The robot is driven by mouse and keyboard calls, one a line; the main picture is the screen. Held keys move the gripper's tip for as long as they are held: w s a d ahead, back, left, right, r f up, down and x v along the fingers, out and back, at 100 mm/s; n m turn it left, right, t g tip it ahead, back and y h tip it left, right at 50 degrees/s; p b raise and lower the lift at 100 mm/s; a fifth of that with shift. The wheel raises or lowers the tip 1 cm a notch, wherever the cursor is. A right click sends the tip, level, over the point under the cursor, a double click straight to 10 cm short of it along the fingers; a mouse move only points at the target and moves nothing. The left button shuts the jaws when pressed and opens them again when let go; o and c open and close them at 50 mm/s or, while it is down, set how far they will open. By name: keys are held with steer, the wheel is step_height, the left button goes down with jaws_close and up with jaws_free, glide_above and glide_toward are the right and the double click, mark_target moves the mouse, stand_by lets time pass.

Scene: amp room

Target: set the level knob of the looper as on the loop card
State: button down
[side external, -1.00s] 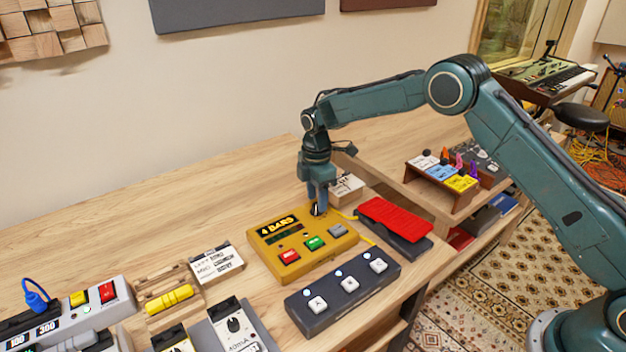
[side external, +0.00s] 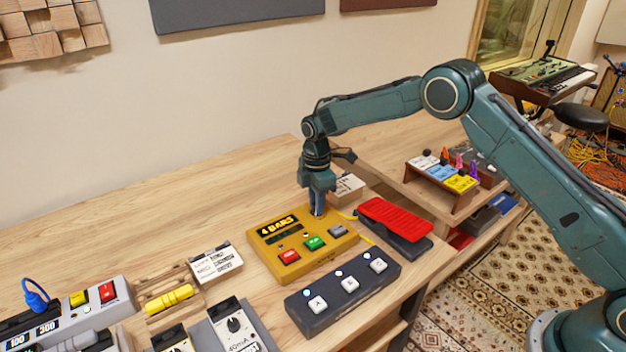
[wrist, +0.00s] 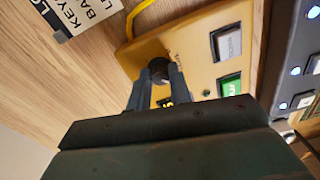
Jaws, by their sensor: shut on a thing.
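The yellow looper (side external: 287,262) lies on the wooden bench, with a "4 BARS" display and red, green and grey buttons. It also shows in the wrist view (wrist: 195,45). My gripper (side external: 317,212) points down at the looper's back right corner. In the wrist view its two fingers (wrist: 157,82) are shut on the dark round level knob (wrist: 158,68). The fingers hide the knob's pointer and most of its scale. A white card (side external: 346,188) stands behind the looper, partly hidden by my gripper; in the wrist view a card with "LO", "KEY" and "BA" (wrist: 85,14) shows, cut off.
A dark three-switch pedal (side external: 343,290) lies in front of the looper. A red-topped pedal (side external: 396,222) lies close on its right. A yellow cable (wrist: 140,14) runs from the looper. Another card (side external: 215,263) stands to the left. The bench behind is clear.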

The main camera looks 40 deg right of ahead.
steer(key=shift+m, duration=0.4)
steer(key=m, duration=1.1)
steer(key=shift+m, duration=2.2)
steer(key=c, duration=1.3)
jaws_free()
